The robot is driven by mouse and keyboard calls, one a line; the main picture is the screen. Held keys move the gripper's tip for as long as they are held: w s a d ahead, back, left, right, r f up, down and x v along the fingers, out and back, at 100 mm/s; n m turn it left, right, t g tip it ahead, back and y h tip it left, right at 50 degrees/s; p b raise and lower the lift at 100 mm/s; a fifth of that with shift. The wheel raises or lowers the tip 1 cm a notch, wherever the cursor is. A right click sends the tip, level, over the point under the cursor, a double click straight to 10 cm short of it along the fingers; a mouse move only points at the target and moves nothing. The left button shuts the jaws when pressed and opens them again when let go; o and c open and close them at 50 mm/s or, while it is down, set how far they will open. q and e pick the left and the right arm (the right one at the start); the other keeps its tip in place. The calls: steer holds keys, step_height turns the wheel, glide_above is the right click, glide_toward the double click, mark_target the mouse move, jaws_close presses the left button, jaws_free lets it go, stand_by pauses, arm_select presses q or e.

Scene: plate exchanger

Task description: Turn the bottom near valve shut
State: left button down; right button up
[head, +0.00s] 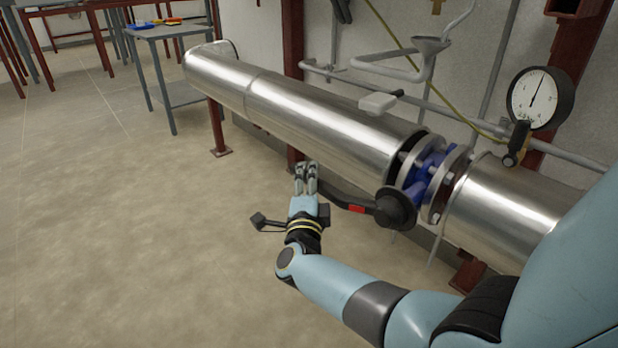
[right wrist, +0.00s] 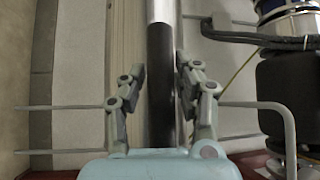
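The valve (head: 428,172) is a blue body between two flanges in a thick steel pipe. Its black lever (head: 338,200) runs left from a dark round hub (head: 396,208) and carries a red mark. My right gripper (head: 306,176) is by the lever's left end, below the pipe. In the right wrist view, the right gripper (right wrist: 163,90) has its fingers apart. A dark bar with a silvery top (right wrist: 160,75) shows between them; I cannot tell whether it is the lever or lies behind. No contact is visible. My left gripper is not in view.
The steel pipe (head: 310,112) runs from upper left to lower right beside the wall. A pressure gauge (head: 540,97) and a pale-handled lever (head: 380,103) are above it. Dark red posts stand behind. The floor (head: 130,230) at left is clear; a small table (head: 170,32) stands farther back.

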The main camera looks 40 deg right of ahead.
jaws_close()
steer(key=shift+f, duration=0.1)
